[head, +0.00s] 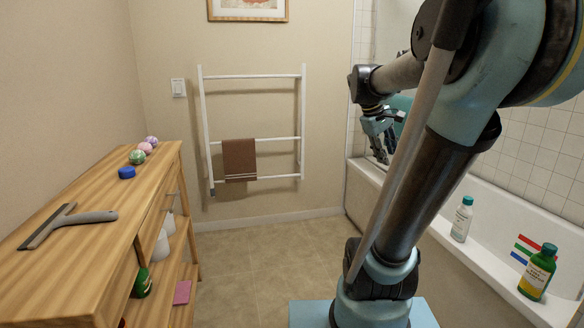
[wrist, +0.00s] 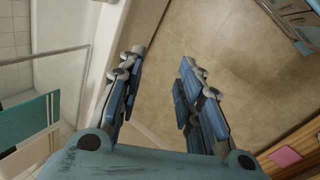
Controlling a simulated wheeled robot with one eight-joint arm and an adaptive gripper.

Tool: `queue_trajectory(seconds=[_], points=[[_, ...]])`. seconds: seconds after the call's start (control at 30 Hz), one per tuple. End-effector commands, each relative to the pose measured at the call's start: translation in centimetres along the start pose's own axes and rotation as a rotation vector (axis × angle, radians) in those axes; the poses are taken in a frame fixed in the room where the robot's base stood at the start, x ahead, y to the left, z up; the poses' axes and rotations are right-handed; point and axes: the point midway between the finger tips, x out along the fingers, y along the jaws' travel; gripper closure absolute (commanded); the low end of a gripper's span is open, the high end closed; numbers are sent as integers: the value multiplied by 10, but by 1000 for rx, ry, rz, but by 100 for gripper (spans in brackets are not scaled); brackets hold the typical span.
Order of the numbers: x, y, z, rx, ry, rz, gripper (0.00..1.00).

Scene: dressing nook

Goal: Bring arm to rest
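My arm rises from its blue base at the right of the head view and bends over toward the back. My gripper (head: 380,143) hangs above the near side of the bathtub, in front of the tiled wall, partly hidden by my arm. In the wrist view my gripper (wrist: 163,85) shows two blue fingers spread apart with only bare floor (wrist: 180,70) visible between them. It is open and holds nothing.
A wooden shelf unit (head: 95,215) at the left bears a squeegee (head: 85,217), a blue round item (head: 127,172) and several balls. A towel rack (head: 253,77) with a brown towel (head: 240,160) is on the back wall. Bottles (head: 462,219) stand on the bathtub rim (head: 490,262).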

Motion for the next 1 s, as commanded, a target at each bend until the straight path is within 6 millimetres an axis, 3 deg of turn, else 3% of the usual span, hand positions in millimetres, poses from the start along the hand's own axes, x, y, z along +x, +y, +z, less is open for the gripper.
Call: queue_trajectory(seconds=[0.03, 0.4, 0.6, 0.8, 1.0], points=[[7, -19, 10, 30, 15, -25, 67], [64, -156, 65, 279, 104, -241, 67], [93, -219, 87, 398, 127, -352, 67], [108, -250, 97, 459, 134, -412, 67], [110, -255, 98, 469, 135, -421, 67]])
